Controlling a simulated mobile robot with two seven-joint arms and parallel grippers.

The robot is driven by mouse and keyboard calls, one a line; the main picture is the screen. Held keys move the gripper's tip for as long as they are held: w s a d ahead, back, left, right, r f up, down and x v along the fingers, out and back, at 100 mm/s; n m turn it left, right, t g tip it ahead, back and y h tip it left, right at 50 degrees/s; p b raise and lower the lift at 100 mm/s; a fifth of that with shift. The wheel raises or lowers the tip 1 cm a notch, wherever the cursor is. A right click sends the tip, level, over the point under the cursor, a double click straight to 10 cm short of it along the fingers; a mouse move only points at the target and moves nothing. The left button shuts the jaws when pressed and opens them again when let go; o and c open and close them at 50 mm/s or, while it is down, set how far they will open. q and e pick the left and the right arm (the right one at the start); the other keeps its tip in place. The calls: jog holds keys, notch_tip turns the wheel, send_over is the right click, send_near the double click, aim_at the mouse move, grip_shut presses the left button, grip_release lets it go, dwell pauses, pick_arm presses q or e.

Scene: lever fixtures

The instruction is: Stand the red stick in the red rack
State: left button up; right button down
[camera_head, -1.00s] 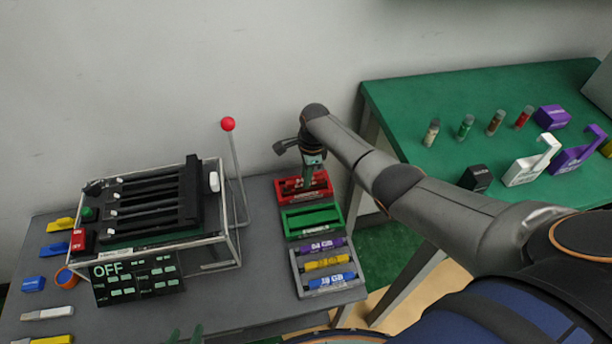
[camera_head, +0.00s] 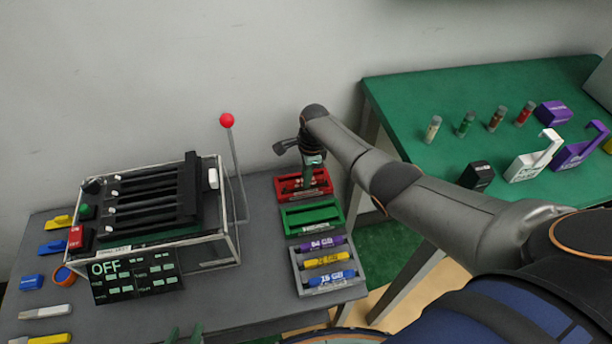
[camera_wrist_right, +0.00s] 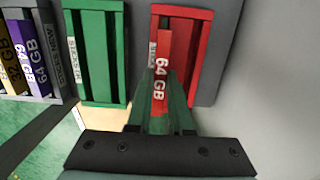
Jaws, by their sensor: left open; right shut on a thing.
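The red stick (camera_wrist_right: 163,62), marked 64 GB, is held between the green fingers of my right gripper (camera_wrist_right: 163,100) in the right wrist view. Its far end overlaps the red rack (camera_wrist_right: 208,52), but I cannot tell how deep it sits in the slot. In the head view the red rack (camera_head: 290,184) is at the back of a row of racks, with my right gripper (camera_head: 309,178) over it. The stick is largely hidden there. My left gripper (camera_head: 184,334) shows only its green fingertips at the bottom edge, apart and empty.
The empty green rack (camera_head: 311,216) is in front of the red one. A grey rack (camera_head: 301,284) holds purple, yellow and blue sticks. A wire-framed machine (camera_head: 150,205) with a red-knobbed lever (camera_head: 227,121) stands left. A green table (camera_head: 400,95) is right.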

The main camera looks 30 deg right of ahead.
pick_arm(q)
jog(key=shift+f+b, duration=0.65)
jog(key=shift+f, duration=0.05)
pick_arm(e)
jog(key=shift+f, duration=0.9)
jog(key=c, duration=0.7)
grip_release()
jog(key=shift+c, duration=0.2)
jog(key=shift+r, duration=0.1)
jog(key=r+p, duration=0.1)
jog(key=r, duration=0.1)
jog(key=r+p, duration=0.2)
jog(key=r, duration=0.1)
jog(key=shift+d+r+p, duration=0.25)
jog(key=shift+r+p, duration=0.1)
pick_arm(q)
jog(key=shift+y, duration=0.4)
jog(key=a+r+p, duration=0.1)
jog(key=s+a+r+p, duration=0.1)
jog(key=r, duration=0.1)
jog(key=shift+s+a+r, duration=0.1)
jog(key=shift+s+a, duration=0.1)
jog(key=shift+a, duration=0.15)
pick_arm(e)
notch_tip(320, 180, up, 7)
jog(key=shift+s+d+f, duration=0.2)
jog(key=shift+d, duration=0.15)
pick_arm(q)
jog(key=shift+w+r, duration=0.1)
